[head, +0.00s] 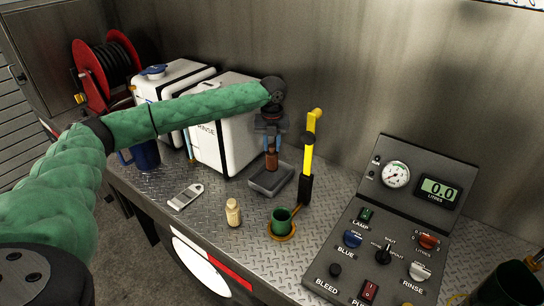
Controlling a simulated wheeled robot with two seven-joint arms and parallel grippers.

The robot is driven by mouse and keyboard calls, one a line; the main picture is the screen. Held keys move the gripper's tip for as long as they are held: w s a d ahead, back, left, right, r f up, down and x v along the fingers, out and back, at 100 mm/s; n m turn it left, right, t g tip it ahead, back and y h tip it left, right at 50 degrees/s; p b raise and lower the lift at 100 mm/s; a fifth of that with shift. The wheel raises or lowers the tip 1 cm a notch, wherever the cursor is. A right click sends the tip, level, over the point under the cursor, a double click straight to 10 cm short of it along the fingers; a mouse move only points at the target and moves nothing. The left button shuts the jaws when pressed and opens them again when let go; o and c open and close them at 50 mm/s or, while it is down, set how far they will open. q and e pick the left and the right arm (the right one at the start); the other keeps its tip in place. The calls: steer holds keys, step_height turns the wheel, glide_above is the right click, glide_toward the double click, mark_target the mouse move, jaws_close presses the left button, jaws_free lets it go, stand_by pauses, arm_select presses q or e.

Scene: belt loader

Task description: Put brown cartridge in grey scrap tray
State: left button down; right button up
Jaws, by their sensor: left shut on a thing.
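My left gripper (271,146) reaches in from the left and points down over the grey scrap tray (258,188). It is shut on the brown cartridge (271,160), which hangs upright below the fingers. The cartridge's lower end overlaps the back part of the tray in the picture; I cannot tell whether it touches the tray floor. The tray is shallow, and I see nothing else in it. My right gripper is not in view.
A yellow-and-black upright handle (309,150) stands just right of the tray. A green cup (281,220), a tan bottle (233,212) and a grey metal tag (185,197) are in front. White tanks (225,150) stand behind left; a control panel (385,240) is right.

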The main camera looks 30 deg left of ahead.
mark_target(272, 155)
arm_select(q)
steer(key=shift+f+p, duration=0.35)
steer(key=shift+f, duration=0.6)
steer(key=shift+f+p, duration=0.55)
steer(key=shift+f, duration=1.1)
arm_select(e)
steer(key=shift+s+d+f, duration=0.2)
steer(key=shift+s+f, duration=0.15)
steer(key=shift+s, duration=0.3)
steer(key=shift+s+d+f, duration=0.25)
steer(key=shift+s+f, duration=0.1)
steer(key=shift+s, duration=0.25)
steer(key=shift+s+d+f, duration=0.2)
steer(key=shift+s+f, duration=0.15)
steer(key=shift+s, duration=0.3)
arm_select(q)
steer(key=c, duration=1.2)
jaws_free()
steer(key=shift+f, duration=0.1)
steer(key=shift+o, duration=0.2)
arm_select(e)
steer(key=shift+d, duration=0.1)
